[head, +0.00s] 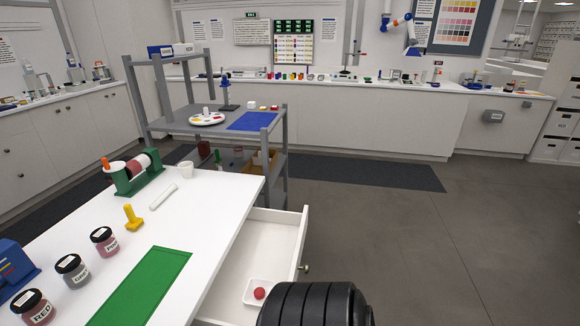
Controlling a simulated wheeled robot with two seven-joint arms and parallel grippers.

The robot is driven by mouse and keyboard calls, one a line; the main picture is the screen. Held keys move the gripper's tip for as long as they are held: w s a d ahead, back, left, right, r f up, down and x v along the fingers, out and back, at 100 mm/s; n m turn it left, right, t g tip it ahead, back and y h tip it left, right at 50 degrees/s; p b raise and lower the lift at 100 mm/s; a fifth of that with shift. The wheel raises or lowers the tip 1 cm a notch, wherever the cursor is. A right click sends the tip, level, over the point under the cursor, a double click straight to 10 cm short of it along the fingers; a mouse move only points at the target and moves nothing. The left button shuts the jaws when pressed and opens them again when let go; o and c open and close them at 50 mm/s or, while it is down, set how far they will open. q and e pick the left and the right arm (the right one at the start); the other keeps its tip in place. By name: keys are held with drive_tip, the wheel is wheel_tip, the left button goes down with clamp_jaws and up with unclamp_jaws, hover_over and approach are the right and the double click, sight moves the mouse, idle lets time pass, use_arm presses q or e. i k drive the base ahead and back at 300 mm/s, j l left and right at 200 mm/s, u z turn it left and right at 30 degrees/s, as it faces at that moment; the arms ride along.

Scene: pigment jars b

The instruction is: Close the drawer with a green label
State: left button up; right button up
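A white drawer (276,221) stands pulled out to the right from under the white table, in the lower middle of the head view. Its front panel (301,243) is seen from behind and above, with a small knob (305,268) on the outer side. No green label shows on it, as its outer face is turned away. A small white tray (249,297) with a red ball (260,293) lies inside. The drawer's near end is partly hidden by a black ribbed part at the bottom of the view. Neither of my grippers is in view.
A grey shelf cart (281,130) stands behind. The floor (415,245) right of the drawer is clear.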

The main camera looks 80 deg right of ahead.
sight(269, 244)
drive_tip(key=z, duration=2.4)
